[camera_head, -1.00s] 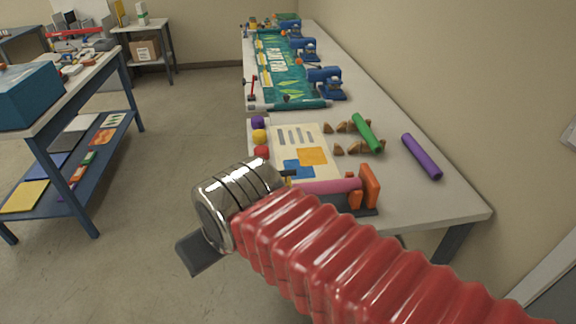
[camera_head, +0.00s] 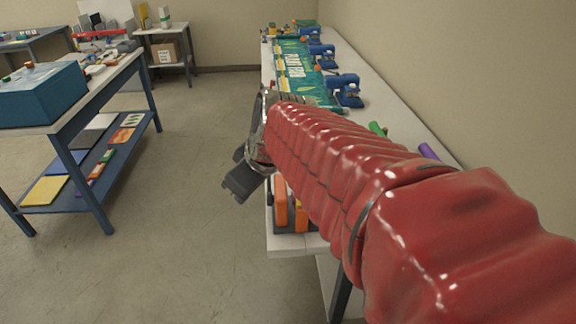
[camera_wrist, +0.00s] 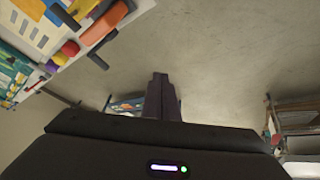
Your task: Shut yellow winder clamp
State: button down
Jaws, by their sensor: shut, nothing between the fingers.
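My gripper (camera_head: 243,178) is shut and empty, hanging off the left edge of the long white table (camera_head: 375,100) near its front end. In the wrist view its dark fingers (camera_wrist: 162,98) are together, with bare floor beyond them. A small yellow object (camera_head: 271,29) stands at the table's far left end; it is too small to tell whether it is the yellow winder clamp or how it stands. My arm hides much of the near tabletop.
Orange upright pieces (camera_head: 281,200) stand at the table's near end, close to my gripper. Blue devices (camera_head: 344,88) line the table beside a green printed web (camera_head: 297,62). A blue-legged bench with a teal box (camera_head: 40,95) is at left. The floor between is clear.

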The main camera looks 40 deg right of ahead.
jog(key=s+d+r+n, duration=0.2)
jog(key=s+d+n, duration=0.1)
jog(key=d, duration=0.5)
jog(key=s+d+r+n, duration=0.2)
jog(key=s+d+n, duration=0.1)
jog(key=d, duration=0.6)
jog(key=shift+s+n, duration=0.4)
jog(key=shift+s, duration=0.5)
jog(key=shift+w+d+f, duration=0.25)
jog(key=shift+w+f, duration=1.15)
jog(key=shift+f, duration=0.25)
jog(key=shift+w+d+f, duration=0.25)
jog(key=shift+w+f, duration=1.1)
jog(key=shift+f, duration=0.3)
jog(key=shift+w+d+f, duration=0.25)
jog(key=shift+w+f, duration=1.15)
jog(key=shift+f, duration=0.25)
jog(key=shift+d, duration=0.1)
